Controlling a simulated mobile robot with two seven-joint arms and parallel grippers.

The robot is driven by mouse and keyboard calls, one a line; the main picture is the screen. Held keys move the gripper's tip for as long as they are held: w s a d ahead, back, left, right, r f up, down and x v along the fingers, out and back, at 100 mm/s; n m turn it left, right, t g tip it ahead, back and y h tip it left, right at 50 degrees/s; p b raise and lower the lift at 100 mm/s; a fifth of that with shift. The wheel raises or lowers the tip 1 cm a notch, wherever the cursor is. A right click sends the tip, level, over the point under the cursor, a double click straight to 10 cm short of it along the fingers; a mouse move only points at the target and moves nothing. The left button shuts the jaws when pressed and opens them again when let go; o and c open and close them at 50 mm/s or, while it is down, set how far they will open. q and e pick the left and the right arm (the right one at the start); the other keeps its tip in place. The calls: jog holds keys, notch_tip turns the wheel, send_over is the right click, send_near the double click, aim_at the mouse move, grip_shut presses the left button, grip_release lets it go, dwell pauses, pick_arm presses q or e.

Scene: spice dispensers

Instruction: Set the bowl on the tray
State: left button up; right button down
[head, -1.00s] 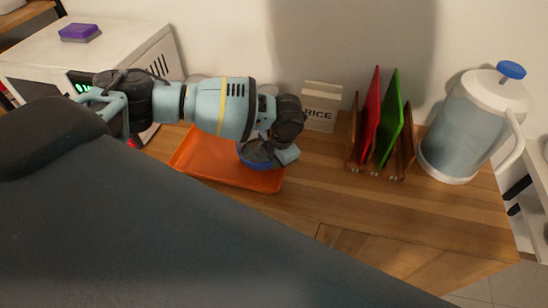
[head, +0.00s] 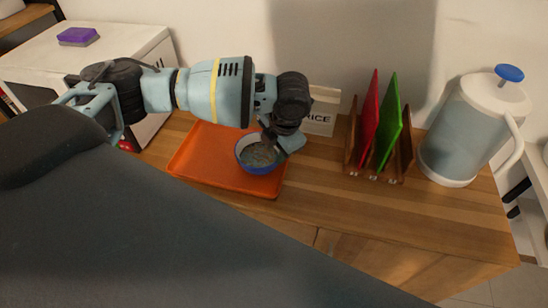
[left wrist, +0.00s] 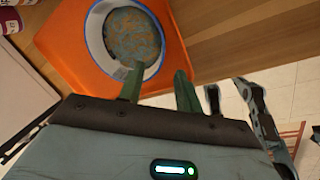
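The bowl (head: 250,167), blue outside with a pale rim and grey-brown, speckled contents, appears to rest upright on the right part of the orange tray (head: 205,165). It also shows in the left wrist view (left wrist: 97,30), inside the tray (left wrist: 70,45). My left gripper (head: 281,140) is at the bowl's right rim. In the left wrist view its two green fingers (left wrist: 158,88) are apart, one over the inside of the bowl and one outside the rim. The gap is wider than the bowl's wall.
A rice box (head: 322,115) stands behind my left gripper. A rack with a red board (head: 369,122) and a green board (head: 389,122) and a water jug (head: 465,135) stand to the right. The wooden counter (head: 340,205) in front of the rack is clear.

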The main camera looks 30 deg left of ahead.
pick_arm(q)
jog(key=v, duration=0.5)
